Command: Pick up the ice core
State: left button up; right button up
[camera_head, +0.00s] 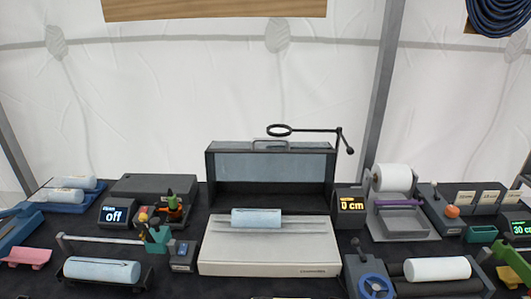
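Several pale cylinders could be the ice core, and I cannot tell which one is meant. A light blue cylinder (256,217) lies on its side on the flat white box (270,262) at the center, in front of an open dark hood. A second light blue cylinder (102,270) with a dark line along it lies in a dark cradle at the lower left. A white cylinder (437,269) lies on a dark roller stand at the lower right. Two white cylinders lie on a blue tray (68,205) at the far left. Neither of my grippers is in view.
The dark hood (270,162) has a ring on an arm above it. Small displays read "off" (114,214) and "0 cm" (352,205). A pink holder (27,257) is at the left. The dark table is crowded, with narrow gaps.

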aim_at(251, 218)
jog(key=z, duration=2.25)
jog(key=u, duration=2.35)
jog(key=i+j+z, duration=0.1)
jog(key=j+z, duration=0.35)
jog(key=j, duration=0.5)
